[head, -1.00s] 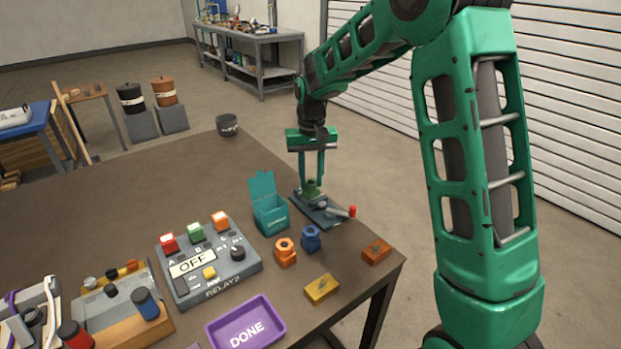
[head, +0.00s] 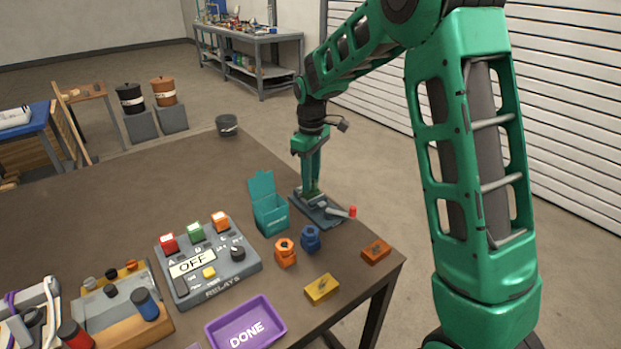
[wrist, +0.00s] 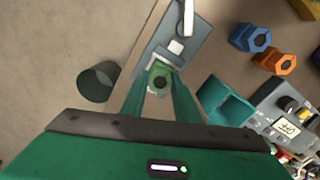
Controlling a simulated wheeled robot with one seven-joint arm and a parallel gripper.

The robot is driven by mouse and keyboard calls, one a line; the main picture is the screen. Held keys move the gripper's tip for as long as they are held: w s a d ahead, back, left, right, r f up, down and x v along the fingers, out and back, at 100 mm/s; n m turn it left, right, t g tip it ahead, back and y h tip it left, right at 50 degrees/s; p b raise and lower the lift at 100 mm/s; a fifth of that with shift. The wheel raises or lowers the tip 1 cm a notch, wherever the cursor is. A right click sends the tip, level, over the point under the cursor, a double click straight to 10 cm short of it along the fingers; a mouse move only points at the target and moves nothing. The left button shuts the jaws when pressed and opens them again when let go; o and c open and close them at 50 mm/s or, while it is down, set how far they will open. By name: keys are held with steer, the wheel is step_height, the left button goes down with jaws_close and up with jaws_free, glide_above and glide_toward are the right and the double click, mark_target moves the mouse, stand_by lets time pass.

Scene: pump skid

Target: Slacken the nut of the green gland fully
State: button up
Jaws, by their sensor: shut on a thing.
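The green gland (head: 312,191) stands on a dark blue-grey plate (head: 324,214) near the table's far right edge. In the wrist view its nut (wrist: 160,80) shows a dark hole in the middle and sits between my fingertips. My gripper (head: 309,186) points straight down and is shut on the nut. In the head view my fingers hide most of the gland. A grey lever with a red tip (head: 351,211) lies on the same plate, to the right of the gland.
A teal open-lidded box (head: 270,214) stands close left of the plate. Blue (head: 311,238) and orange (head: 285,253) glands stand in front. A relay panel reading OFF (head: 208,262), a purple DONE tray (head: 245,323) and yellow and orange blocks lie nearer.

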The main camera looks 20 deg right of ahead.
steer(key=shift+w+d+n, duration=0.1)
steer(key=shift+n, duration=0.5)
steer(key=o, duration=1.1)
steer(key=shift+c, duration=0.2)
step_height(320, 180, up, 11)
steer(key=shift+f, duration=0.15)
